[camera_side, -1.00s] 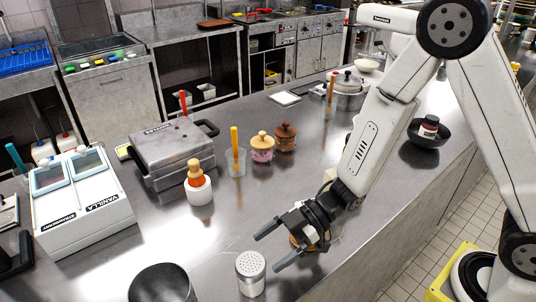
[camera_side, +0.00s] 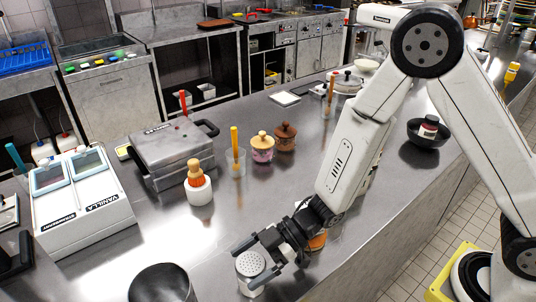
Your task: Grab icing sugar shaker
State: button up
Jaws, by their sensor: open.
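The icing sugar shaker (camera_side: 251,264) is a metal canister with a perforated top, standing upright on the steel counter near the front edge of the picture. My gripper (camera_side: 253,257) is open, with its fingers on either side of the shaker's upper part. One finger shows at the far left side of the top and the other at its right. I cannot tell whether either finger touches it. The shaker's lower right side is partly hidden by the near finger.
A dark round container (camera_side: 160,284) stands left of the shaker. An orange item (camera_side: 317,241) sits behind my wrist, partly hidden. The counter between is clear.

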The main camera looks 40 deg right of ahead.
jog(key=shift+c, duration=0.2)
jog(key=c, duration=1.1)
jog(key=shift+r, duration=0.25)
jog(key=shift+r, duration=4.8)
